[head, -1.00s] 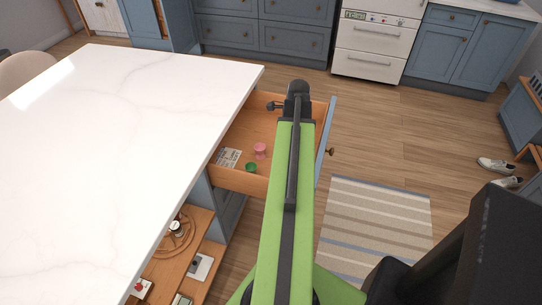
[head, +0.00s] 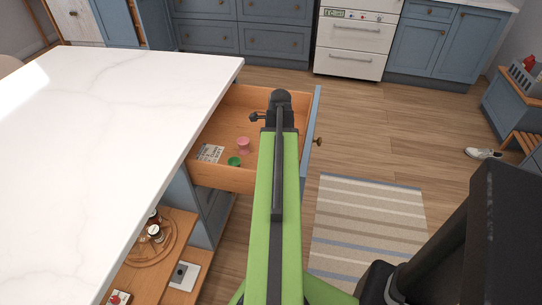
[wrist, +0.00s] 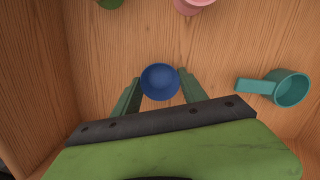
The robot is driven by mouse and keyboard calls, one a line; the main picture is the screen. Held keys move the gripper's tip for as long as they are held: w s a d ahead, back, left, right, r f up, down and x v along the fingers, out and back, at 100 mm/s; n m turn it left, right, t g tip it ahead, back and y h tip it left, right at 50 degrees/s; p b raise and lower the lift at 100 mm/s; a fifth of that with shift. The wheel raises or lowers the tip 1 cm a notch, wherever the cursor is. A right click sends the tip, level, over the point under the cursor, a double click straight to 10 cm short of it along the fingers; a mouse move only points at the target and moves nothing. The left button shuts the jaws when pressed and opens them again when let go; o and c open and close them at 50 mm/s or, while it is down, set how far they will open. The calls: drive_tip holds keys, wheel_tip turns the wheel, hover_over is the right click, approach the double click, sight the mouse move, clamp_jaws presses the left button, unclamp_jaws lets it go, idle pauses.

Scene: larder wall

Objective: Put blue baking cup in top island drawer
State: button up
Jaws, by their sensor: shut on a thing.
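The blue baking cup (wrist: 160,81) is a small round cup, seen from above between the two green fingers of my gripper (wrist: 159,84) in the wrist view. My gripper is shut on it. The cup is over the wooden floor of the open top island drawer (head: 222,178); I cannot tell whether it touches that floor. In the head view, my arm reaches over the drawer and hides the cup and fingertips.
The white countertop (head: 110,150) overhangs the drawer's left side. A striped rug (head: 370,220) lies right of it.

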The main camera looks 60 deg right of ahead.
drive_tip(key=shift+f, duration=0.25)
drive_tip(key=o, duration=1.3)
drive_tip(key=shift+r, duration=0.1)
drive_tip(key=shift+o, duration=0.2)
wheel_tip(320, 180, up, 12)
drive_tip(key=s+p, duration=0.1)
drive_tip(key=p, duration=1.1)
drive_tip(key=shift+d+r, duration=0.2)
drive_tip(key=shift+d, duration=0.2)
drive_tip(key=shift+s, duration=0.1)
